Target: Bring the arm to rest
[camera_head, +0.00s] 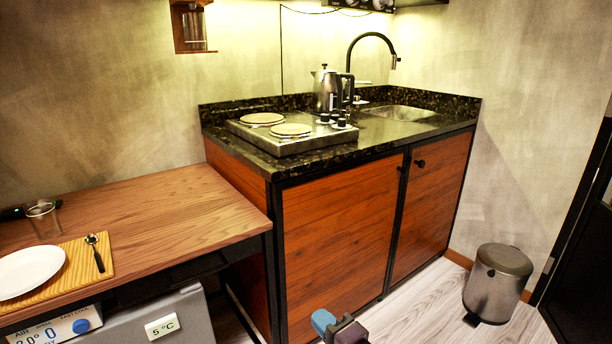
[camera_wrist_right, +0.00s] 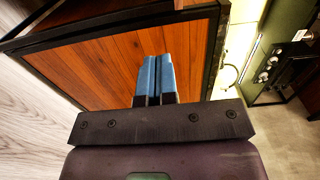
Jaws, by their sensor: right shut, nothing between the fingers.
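My right gripper (camera_head: 323,322) shows at the bottom edge of the head view, low in front of the wooden cabinet. Its blue fingertips also show in the right wrist view (camera_wrist_right: 156,78), side by side and shut with nothing between them. The fingers point toward the cabinet's wooden panel, and I cannot tell the exact gap to it. My left gripper is in neither view.
The kitchen cabinet (camera_head: 340,240) carries a hot plate (camera_head: 272,142), a kettle (camera_head: 327,90) and a sink (camera_head: 400,113). A wooden table (camera_head: 165,215) with a plate (camera_head: 30,270) stands left. A bin (camera_head: 497,285) stands right. Floor (camera_head: 425,305) between is clear.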

